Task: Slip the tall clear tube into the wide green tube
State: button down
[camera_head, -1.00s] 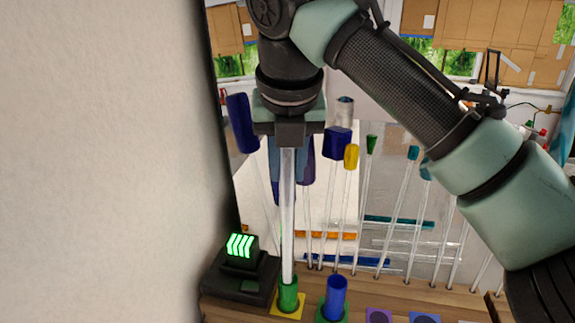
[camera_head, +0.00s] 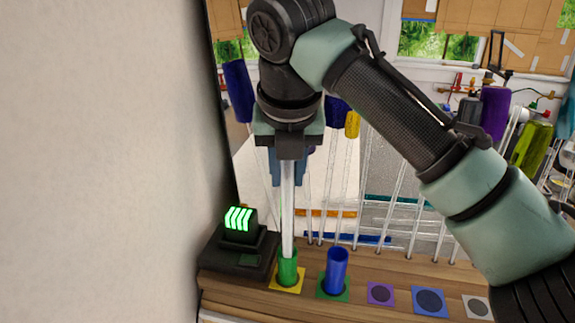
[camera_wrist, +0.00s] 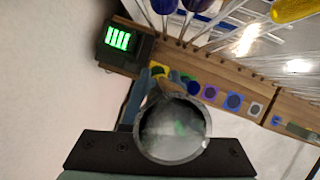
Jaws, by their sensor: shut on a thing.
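My gripper (camera_head: 289,172) is shut on the tall clear tube (camera_head: 288,215) near its top. The tube hangs upright below the fingers. The wide green tube (camera_head: 288,272) stands upright on a yellow square at the left of the wooden bench, directly under it. The clear tube's lower part meets the green tube's mouth and appears to be inside it; the green wall hides its end. In the wrist view, the clear tube's round open top (camera_wrist: 204,146) fills the lower middle and hides most of the green tube.
A blue tube (camera_head: 336,270) stands just right on a green square. Bare purple (camera_head: 380,294), blue and white squares continue rightward. A black box with a lit green display (camera_head: 239,219) is close on the left, beside the wall. Several capped rods stand behind.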

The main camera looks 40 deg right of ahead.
jog(key=shift+f+b, duration=1.1)
jog(key=shift+f, duration=1.2)
jog(key=c, duration=0.6)
grip_release()
jog(key=shift+r, duration=0.1)
jog(key=b+v, duration=0.1)
jog(key=v, duration=1.1)
jog(key=shift+s+r, duration=0.15)
jog(key=shift+r, duration=0.25)
